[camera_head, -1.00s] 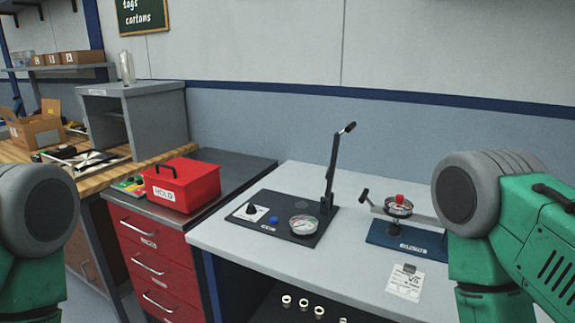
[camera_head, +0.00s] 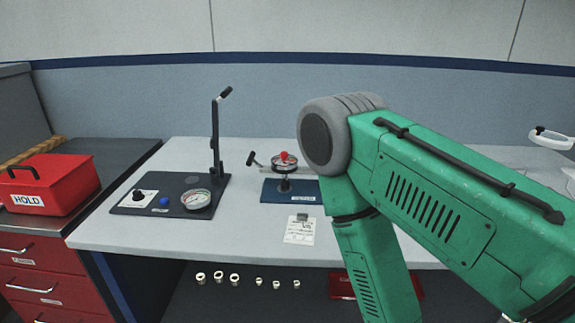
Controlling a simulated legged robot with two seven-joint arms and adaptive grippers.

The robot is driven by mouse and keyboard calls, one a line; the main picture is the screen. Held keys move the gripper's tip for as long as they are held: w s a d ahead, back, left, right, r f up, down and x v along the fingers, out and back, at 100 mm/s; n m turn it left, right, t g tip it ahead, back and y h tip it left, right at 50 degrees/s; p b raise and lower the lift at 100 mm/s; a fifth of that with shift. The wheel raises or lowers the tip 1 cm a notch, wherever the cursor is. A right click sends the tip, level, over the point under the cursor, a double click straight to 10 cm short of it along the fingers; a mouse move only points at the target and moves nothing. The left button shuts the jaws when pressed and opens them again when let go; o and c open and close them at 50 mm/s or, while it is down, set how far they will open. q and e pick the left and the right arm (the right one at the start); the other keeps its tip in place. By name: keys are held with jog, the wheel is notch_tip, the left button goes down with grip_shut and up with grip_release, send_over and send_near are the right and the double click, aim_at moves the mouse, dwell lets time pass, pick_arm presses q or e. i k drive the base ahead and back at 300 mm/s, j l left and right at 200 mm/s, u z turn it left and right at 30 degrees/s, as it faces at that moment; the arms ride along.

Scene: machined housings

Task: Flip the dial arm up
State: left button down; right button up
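A small fixture with a blue base (camera_head: 272,192) stands on the light-grey bench. It carries a round dial with a red top (camera_head: 284,158) on a short dark post. A light arm (camera_head: 272,168) runs near level through it and has a black handle (camera_head: 254,159) at its left end. My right arm's green links cover what lies right of the dial, so the arm's far end is hidden. Neither gripper is in view. Of my arms, only the right one shows.
A black panel (camera_head: 130,207) with gauge, blue button and upright lever (camera_head: 215,130) stands left of the fixture. A paper tag (camera_head: 300,232) lies in front. A red HOLD box (camera_head: 50,185) is far left. Several white rings (camera_head: 218,277) sit below the bench top.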

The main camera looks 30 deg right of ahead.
aim_at(278, 167)
jog(key=i+j+z, duration=0.15)
jog(key=z, duration=0.3)
jog(key=i+j+z, duration=0.15)
jog(key=j+z, duration=0.3)
